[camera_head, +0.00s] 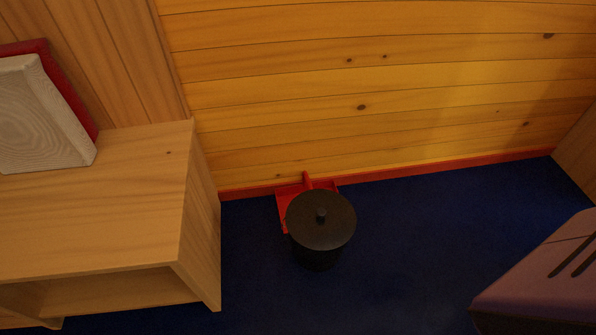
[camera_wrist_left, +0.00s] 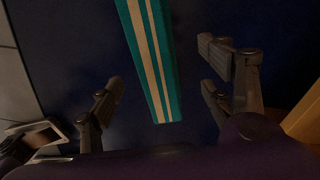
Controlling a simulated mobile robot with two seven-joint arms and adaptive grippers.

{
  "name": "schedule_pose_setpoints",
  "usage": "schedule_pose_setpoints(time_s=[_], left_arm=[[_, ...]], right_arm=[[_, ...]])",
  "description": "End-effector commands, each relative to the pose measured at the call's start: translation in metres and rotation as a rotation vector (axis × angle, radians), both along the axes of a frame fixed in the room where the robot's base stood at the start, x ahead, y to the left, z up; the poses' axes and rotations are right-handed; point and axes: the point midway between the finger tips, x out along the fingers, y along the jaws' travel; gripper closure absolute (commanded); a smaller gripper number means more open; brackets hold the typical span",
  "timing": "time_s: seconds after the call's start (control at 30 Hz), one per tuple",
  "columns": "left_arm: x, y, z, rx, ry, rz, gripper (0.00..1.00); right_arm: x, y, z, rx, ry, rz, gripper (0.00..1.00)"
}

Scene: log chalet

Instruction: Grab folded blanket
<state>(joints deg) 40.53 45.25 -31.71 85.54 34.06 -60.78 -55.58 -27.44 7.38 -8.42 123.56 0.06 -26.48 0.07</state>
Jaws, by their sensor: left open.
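A long striped teal and cream piece (camera_wrist_left: 150,60), which could be the folded blanket, runs from the top edge to mid-frame in the left wrist view. I cannot tell for sure what it is. My left gripper (camera_wrist_left: 160,88) is open, with its fingers spread on either side of the striped piece's near end. The piece appears beyond the fingers, and nothing shows held. My grippers and the striped piece do not show in the head view. My right gripper is in neither view.
A wooden cabinet (camera_head: 100,215) stands at left in the head view, bearing a pale patterned block (camera_head: 38,120) with a red one (camera_head: 70,95) behind. A black lidded bin (camera_head: 322,222) stands before a red dustpan-like object (camera_head: 290,195) at the wall. Blue floor (camera_head: 420,240) is clear right of it.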

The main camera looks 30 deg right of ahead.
Motion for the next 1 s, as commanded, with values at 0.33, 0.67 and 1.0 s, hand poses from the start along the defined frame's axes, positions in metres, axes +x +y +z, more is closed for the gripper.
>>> schedule_pose_setpoints(time_s=[0.33, 0.67, 1.0], left_arm=[[-0.003, 0.001, -0.031, 0.003, 0.008, -0.037, 0.27], [0.0, 0.002, -0.074, 0.003, 0.007, -0.036, 0.27], [0.001, 0.002, -0.077, 0.003, 0.004, -0.036, 0.34]], right_arm=[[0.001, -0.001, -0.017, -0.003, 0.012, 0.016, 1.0], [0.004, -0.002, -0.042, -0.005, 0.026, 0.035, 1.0], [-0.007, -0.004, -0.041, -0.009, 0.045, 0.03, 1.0]])
